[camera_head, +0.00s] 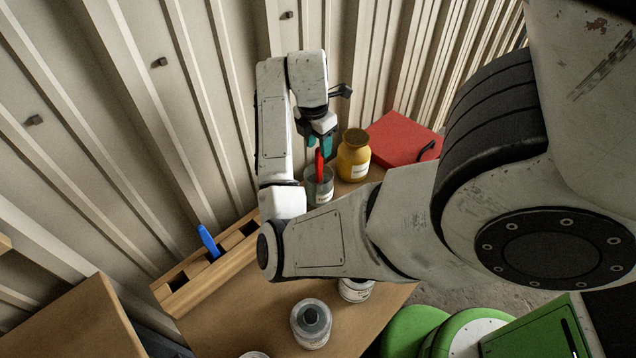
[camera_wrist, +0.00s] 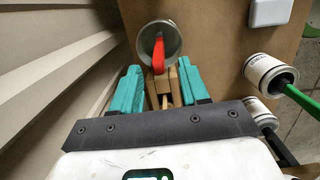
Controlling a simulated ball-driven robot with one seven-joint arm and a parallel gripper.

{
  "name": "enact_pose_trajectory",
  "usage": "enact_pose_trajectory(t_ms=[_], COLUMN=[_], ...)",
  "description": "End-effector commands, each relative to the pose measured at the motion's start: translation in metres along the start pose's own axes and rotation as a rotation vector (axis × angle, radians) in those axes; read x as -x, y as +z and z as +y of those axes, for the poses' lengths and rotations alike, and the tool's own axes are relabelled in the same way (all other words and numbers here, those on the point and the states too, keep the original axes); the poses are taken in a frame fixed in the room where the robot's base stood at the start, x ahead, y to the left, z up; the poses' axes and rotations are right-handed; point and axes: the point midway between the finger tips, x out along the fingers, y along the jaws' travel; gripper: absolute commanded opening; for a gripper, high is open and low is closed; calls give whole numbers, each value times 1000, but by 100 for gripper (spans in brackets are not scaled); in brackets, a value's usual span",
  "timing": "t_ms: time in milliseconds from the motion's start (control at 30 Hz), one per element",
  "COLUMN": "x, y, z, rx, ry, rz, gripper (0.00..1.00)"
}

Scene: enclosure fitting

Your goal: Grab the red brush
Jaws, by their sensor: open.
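The red brush (camera_head: 319,163) stands upright in a can (camera_head: 319,186) on the table, beside a yellow bottle. In the wrist view the red brush (camera_wrist: 158,54) shows inside the round can (camera_wrist: 174,42), its handle leaning over the rim toward my gripper. My gripper (camera_head: 320,146) is just above the brush, its teal fingers pointing down. In the wrist view my gripper (camera_wrist: 156,88) is open, with one finger on each side of the brush handle's line. I cannot tell whether a finger touches the handle. The brush's lower end is hidden in the can.
A yellow bottle (camera_head: 353,156) and a red box (camera_head: 402,138) stand right of the can. A wooden rack (camera_head: 178,282) with a blue-handled tool (camera_head: 208,240) runs along the wall. More cans (camera_head: 311,323) stand on the table (camera_head: 236,318). The corrugated wall (camera_head: 130,130) is close behind.

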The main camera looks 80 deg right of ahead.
Motion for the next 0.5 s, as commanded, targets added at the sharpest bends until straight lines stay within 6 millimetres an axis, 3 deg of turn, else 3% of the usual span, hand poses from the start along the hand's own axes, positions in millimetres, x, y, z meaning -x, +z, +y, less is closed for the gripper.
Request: enact_pose_trajectory(t_ms=[300, 500], x=[-41, -49], y=[0, 0], z=[2, 3], rx=[2, -1], ry=[-3, 0], rz=[2, 1], gripper=[45, 45])
